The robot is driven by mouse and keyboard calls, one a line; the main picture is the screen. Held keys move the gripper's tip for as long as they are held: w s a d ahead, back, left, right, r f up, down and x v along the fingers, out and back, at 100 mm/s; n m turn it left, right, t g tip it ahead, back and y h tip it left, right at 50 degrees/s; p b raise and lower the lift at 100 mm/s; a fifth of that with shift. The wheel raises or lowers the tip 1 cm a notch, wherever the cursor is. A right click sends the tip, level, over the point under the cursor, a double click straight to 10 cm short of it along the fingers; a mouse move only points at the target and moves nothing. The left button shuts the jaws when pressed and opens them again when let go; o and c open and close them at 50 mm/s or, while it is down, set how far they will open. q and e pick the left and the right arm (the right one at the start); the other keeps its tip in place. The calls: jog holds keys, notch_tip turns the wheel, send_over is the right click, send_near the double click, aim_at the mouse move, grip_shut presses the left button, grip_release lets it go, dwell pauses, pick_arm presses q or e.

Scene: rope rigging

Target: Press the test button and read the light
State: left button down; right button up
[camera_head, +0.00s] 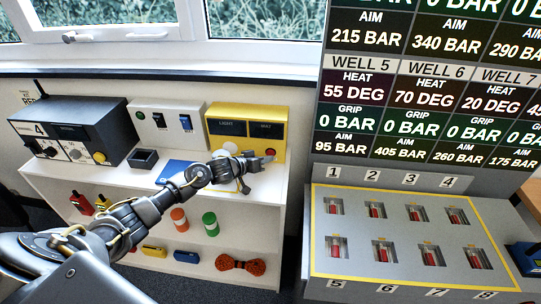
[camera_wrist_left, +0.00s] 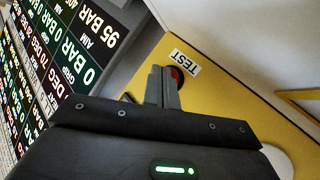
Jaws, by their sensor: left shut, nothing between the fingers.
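The yellow test box (camera_head: 274,115) stands at the right end of the white shelf top, with two dark label windows on its face. A red button (camera_wrist_left: 177,74) sits beside a TEST label (camera_wrist_left: 185,62) in the left wrist view; in the head view it shows as a red spot (camera_head: 270,152). My left gripper (camera_head: 270,159) is shut and empty, its fingertips (camera_wrist_left: 163,72) right at the button and covering part of it. I cannot tell whether they touch it. A round fitting (camera_head: 230,147) on the box's left half looks dull, with no clear glow.
A black radio unit (camera_head: 75,130), a white switch panel (camera_head: 165,122) and a blue flat item (camera_head: 183,169) share the shelf top. Lower shelves hold an orange spool (camera_head: 179,219), a green spool (camera_head: 210,223) and coiled rope (camera_head: 240,265). A large display board (camera_head: 430,90) and sloped switch panel (camera_head: 405,240) stand right.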

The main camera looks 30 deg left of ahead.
pick_arm(q)
jog(key=shift+w+a, duration=0.2)
jog(key=shift+w, duration=0.35)
dwell(0.7)
jog(key=shift+s, duration=0.1)
jog(key=shift+s+d+r+p, duration=0.1)
jog(key=shift+s+d+p, duration=0.1)
jog(key=shift+s+p, duration=0.45)
jog(key=shift+s, duration=0.15)
jog(key=shift+d, duration=0.1)
